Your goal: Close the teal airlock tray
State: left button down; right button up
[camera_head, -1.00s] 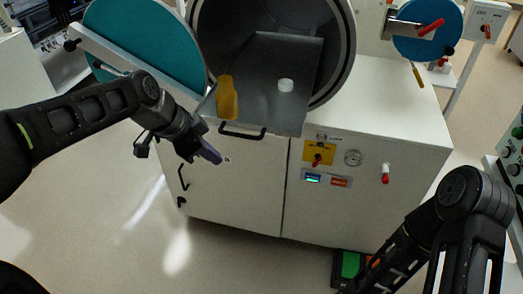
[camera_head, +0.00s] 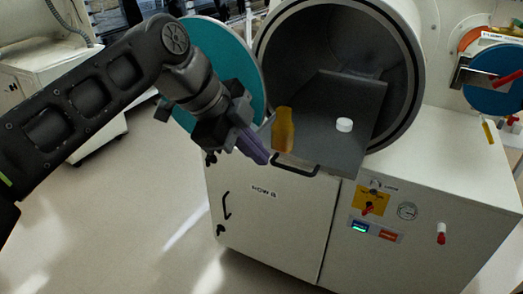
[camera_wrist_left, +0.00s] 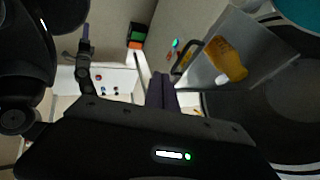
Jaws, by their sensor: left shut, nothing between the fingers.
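The grey airlock tray (camera_head: 352,99) sticks out of the round chamber opening beside the teal door (camera_head: 232,48), which stands open. The tray has a black bar handle (camera_head: 296,168) on its front edge. An amber bottle (camera_head: 283,130) and a white round cap (camera_head: 344,125) are on it. My left gripper (camera_head: 262,157) is shut and empty, just left of the handle and apparently apart from it. The left wrist view shows the gripper (camera_wrist_left: 161,90) beside the handle (camera_wrist_left: 182,57). My right gripper (camera_wrist_left: 85,42) shows small there; its jaws are unclear.
The white cabinet (camera_head: 277,215) below the chamber has a door handle, a gauge (camera_head: 407,211) and a red-tipped knob (camera_head: 441,234). A blue round door (camera_head: 492,80) stands at the right. The floor at front left is clear.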

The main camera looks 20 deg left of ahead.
aim_at(286, 166)
pick_arm(q)
jog(key=shift+w+d+f+p, duration=0.15)
jog(key=shift+w+d+f, duration=0.4)
jog(key=shift+w+f, duration=0.7)
jog(key=shift+w+d+f+p, duration=0.1)
jog(key=shift+w+d+f, duration=0.4)
jog(key=shift+w+f, duration=0.75)
jog(key=shift+w+d+f+p, duration=0.15)
jog(key=shift+w+d+f, duration=0.4)
jog(key=shift+w+f, duration=0.7)
pick_arm(e)
jog(key=shift+r, duration=0.4)
pick_arm(q)
jog(key=shift+s+f, duration=0.1)
